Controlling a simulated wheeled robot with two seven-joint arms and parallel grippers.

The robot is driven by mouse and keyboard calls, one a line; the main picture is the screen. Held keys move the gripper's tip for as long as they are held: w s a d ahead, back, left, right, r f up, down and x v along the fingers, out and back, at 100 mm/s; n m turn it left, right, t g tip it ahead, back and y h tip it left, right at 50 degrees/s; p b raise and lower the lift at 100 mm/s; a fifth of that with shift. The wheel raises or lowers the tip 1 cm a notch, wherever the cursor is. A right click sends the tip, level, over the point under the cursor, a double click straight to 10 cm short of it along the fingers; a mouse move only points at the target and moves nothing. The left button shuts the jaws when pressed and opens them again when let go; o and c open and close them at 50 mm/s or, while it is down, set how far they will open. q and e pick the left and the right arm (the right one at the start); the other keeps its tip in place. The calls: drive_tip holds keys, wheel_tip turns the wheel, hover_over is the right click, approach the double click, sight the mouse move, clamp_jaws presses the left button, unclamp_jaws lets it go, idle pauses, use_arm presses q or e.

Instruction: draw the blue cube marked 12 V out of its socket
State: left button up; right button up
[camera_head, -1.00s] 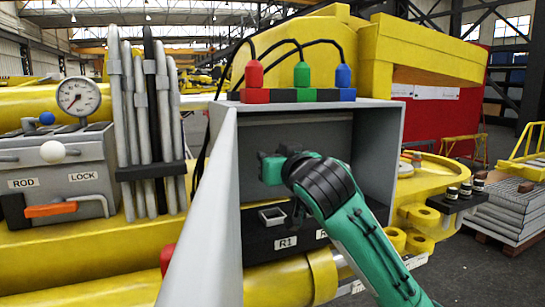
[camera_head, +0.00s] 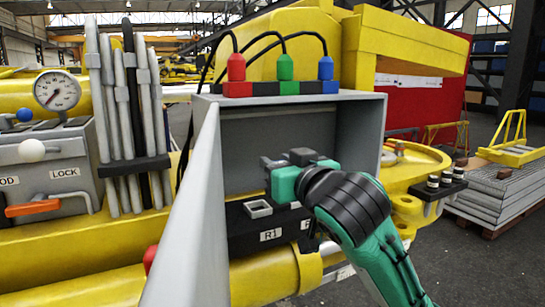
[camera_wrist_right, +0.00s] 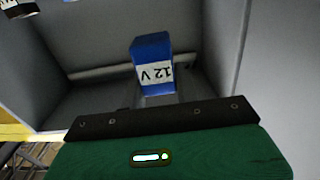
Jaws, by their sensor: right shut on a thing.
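My right gripper (camera_head: 288,160) is inside the open grey box (camera_head: 205,215), above the black socket strip. It is shut on the blue cube (camera_wrist_right: 152,58), whose white 12 V label reads upside down in the right wrist view. The cube is hidden behind the gripper in the head view. An empty square socket (camera_head: 257,208) marked R1 is on the strip. A second label beside it is partly covered by my right arm. I cannot tell whether the cube touches its socket. My left gripper is not in view.
Red, green and blue plugs (camera_head: 284,68) with black cables stand on top of the box. The box's grey left wall rises close to the gripper. A lever panel (camera_head: 45,160), a pressure gauge (camera_head: 58,91) and upright hoses (camera_head: 118,120) are at left.

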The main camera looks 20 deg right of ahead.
drive_tip(key=s, duration=0.2)
drive_tip(key=s+d+p, duration=0.1)
drive_tip(key=s, duration=0.1)
drive_tip(key=shift+s, duration=0.25)
drive_tip(key=shift+w+f, duration=0.1)
